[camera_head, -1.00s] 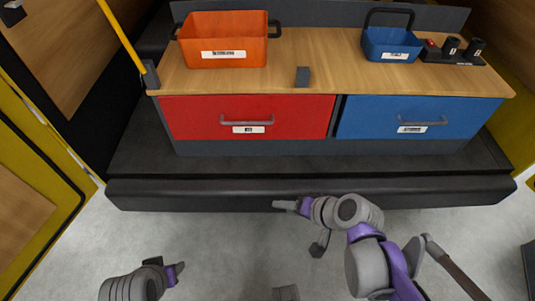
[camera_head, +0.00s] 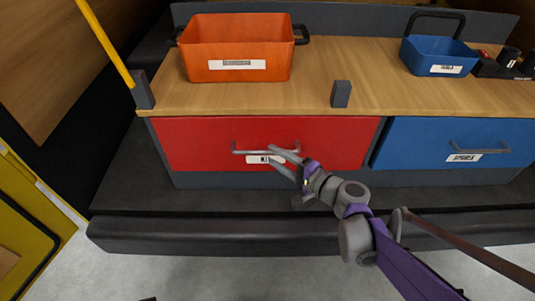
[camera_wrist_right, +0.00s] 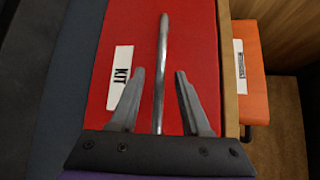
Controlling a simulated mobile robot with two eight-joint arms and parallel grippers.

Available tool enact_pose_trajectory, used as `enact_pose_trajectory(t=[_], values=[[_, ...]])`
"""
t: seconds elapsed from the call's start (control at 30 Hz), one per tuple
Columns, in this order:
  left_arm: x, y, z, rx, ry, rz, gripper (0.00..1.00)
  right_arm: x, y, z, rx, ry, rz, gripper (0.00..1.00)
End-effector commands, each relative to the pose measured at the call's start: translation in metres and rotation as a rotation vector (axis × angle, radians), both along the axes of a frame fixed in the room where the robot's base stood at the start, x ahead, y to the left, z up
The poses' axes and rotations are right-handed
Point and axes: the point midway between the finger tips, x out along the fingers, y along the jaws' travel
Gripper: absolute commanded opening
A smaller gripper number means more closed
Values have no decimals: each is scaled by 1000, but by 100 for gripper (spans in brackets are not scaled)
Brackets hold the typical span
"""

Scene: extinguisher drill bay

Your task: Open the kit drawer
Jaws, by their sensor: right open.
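The kit drawer is the red drawer front (camera_head: 340,135) on the left under the wooden top, and it is closed flush. Its grey bar handle (camera_head: 250,151) runs along the front above a white label. In the right wrist view the label on the red front (camera_wrist_right: 185,60) reads KIT. My right gripper (camera_head: 278,157) is at the right part of the handle. In the right wrist view the handle bar (camera_wrist_right: 162,60) runs between the two open fingers (camera_wrist_right: 157,75), with a gap on each side. My left gripper is not seen now.
A blue drawer (camera_head: 440,140) with its own handle is to the right. On the worktop (camera_head: 320,65) stand an orange bin (camera_head: 225,70), a blue caddy (camera_head: 425,60) and a small grey block (camera_head: 341,93). A dark step (camera_head: 200,229) runs along the bottom.

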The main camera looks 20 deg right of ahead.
Motion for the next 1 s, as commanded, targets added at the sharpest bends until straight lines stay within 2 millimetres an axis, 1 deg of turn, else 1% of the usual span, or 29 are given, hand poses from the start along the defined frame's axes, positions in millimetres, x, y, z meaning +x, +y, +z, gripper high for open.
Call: enact_pose_trajectory(t=[0.03, 0.1, 0.23, 0.33, 0.57, 0.6, 0.77, 0.8, 0.87, 1.0], values=[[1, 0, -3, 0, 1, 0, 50, 8, 5, -3, 0, 1, 3, 47], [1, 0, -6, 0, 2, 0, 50, 16, 10, -4, 0, 1, 2, 47], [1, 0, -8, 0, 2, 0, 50, 26, 15, -5, 1, 1, 2, 47], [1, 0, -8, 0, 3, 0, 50, 30, 17, -5, 0, 1, 0, 47], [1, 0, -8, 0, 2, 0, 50, 30, 17, -5, 0, 1, 0, 47], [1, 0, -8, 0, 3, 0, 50, 30, 17, -5, 0, 1, 0, 45], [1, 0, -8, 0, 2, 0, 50, 30, 17, -5, 0, 1, 0, 16], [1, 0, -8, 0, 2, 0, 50, 30, 17, -5, 0, 1, 0, 9], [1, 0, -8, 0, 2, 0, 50, 30, 17, -5, 0, 1, 0, 0], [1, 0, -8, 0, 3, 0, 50, 30, 17, -5, 0, 1, 0, 0]])
